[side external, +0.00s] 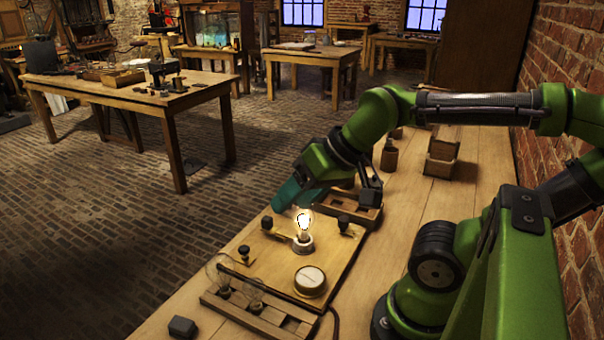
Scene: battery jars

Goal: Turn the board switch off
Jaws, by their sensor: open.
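The wooden board (275,262) lies on the workbench. A bulb (303,226) stands near its middle and glows brightly. A round white-faced gauge (310,281) sits near the board's front right. Several black knobs stand on the board, including a left one (267,223), a right one (343,224) and a front left one (244,254). I cannot tell which fitting is the switch.
A slotted wooden rack (262,318) with clear glass bulbs lies at the board's front edge. A wooden tray (348,207) sits behind the board. A dark block (182,327) lies front left. Wooden boxes (440,157) stand farther back. Bare bench lies right of the board.

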